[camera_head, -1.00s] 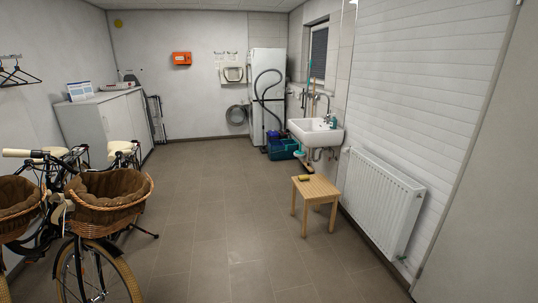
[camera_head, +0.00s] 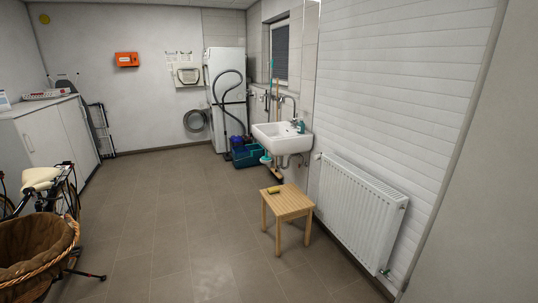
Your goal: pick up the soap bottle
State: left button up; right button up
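A small teal soap bottle (camera_head: 301,127) stands on the right rim of the white wall sink (camera_head: 281,136), on the right side of the room. It looks upright, though it is small at this distance. The sink's tap is beside it. Neither of my grippers shows in the head view, so their state is hidden.
A wooden stool (camera_head: 288,203) with a small yellow-green item (camera_head: 273,190) on it stands before the sink. A radiator (camera_head: 357,210) lines the right wall. A bicycle with a wicker basket (camera_head: 40,255) is at the lower left. The middle floor (camera_head: 165,215) is clear.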

aim_at(301, 126)
jog(key=i+z, duration=0.25)
jog(key=i, duration=0.65)
jog(key=i+j+z, duration=0.25)
jog(key=i, duration=0.6)
jog(key=i+l+z, duration=0.1)
jog(key=i+z, duration=0.3)
jog(key=i+j+z, duration=0.1)
jog(key=i+z, duration=0.3)
jog(key=i, duration=0.2)
jog(key=i+l+z, duration=0.15)
jog(key=i, duration=0.7)
